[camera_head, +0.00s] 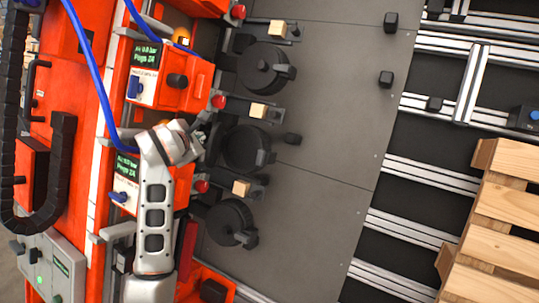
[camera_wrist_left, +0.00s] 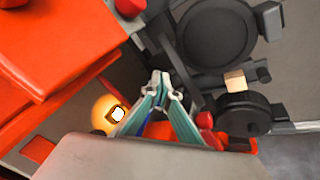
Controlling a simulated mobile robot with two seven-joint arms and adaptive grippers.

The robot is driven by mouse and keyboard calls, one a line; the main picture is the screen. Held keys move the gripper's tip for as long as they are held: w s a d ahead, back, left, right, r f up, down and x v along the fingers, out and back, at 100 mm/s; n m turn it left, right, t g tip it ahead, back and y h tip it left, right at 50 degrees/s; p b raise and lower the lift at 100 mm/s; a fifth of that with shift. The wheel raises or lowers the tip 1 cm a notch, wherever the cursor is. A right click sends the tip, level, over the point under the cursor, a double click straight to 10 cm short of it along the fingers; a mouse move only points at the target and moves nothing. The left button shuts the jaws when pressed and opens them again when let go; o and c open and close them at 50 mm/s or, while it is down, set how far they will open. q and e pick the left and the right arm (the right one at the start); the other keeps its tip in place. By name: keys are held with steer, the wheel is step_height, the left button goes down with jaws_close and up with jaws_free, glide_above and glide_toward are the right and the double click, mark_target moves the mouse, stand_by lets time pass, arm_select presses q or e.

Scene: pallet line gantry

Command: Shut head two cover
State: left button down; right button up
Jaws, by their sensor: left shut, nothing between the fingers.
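Two orange head units with small displays stand on the left of the head view, an upper one (camera_head: 188,82) and a lower one (camera_head: 183,175). I cannot tell for certain which is head two, or whether its cover is open. My left gripper (camera_head: 203,133) is shut and empty beside the lower unit, hiding part of its top. In the left wrist view the closed fingertips (camera_wrist_left: 164,80) point toward the black round parts. An orange panel (camera_wrist_left: 70,45), possibly a cover, lies to their left, apart from them. My right gripper is not in view.
Black round clamps (camera_head: 262,68) with wooden blocks (camera_head: 258,111) line the grey plate (camera_head: 335,100). Red knobs (camera_head: 218,102) stick out near my gripper. Blue hoses (camera_head: 95,70) hang over the left side. A wooden pallet (camera_head: 500,240) lies at right.

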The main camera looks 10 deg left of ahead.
mark_target(210, 142)
arm_select(q)
steer(key=shift+s+d+f, duration=0.15)
steer(key=shift+d+f, duration=0.1)
steer(key=shift+d, duration=0.65)
steer(key=shift+s+d+f, duration=0.1)
steer(key=shift+d+f, duration=0.1)
steer(key=shift+d, duration=0.65)
steer(key=shift+w+d+f+b, duration=0.15)
steer(key=shift+d+b, duration=0.05)
steer(key=shift+d, duration=0.75)
steer(key=shift+w+d+f+b, duration=0.15)
steer(key=shift+d, duration=0.8)
steer(key=shift+d, duration=0.15)
steer(key=shift+w+d+f+b, duration=0.2)
steer(key=shift+w+d, duration=0.05)
steer(key=shift+d, duration=0.3)
steer(key=shift+w+d+f+b, duration=0.2)
steer(key=shift+d+f+b, duration=0.05)
steer(key=shift+d, duration=0.25)
steer(key=shift+w+d+f+b, duration=0.2)
steer(key=shift+w+d, duration=0.05)
steer(key=shift+d, duration=0.3)
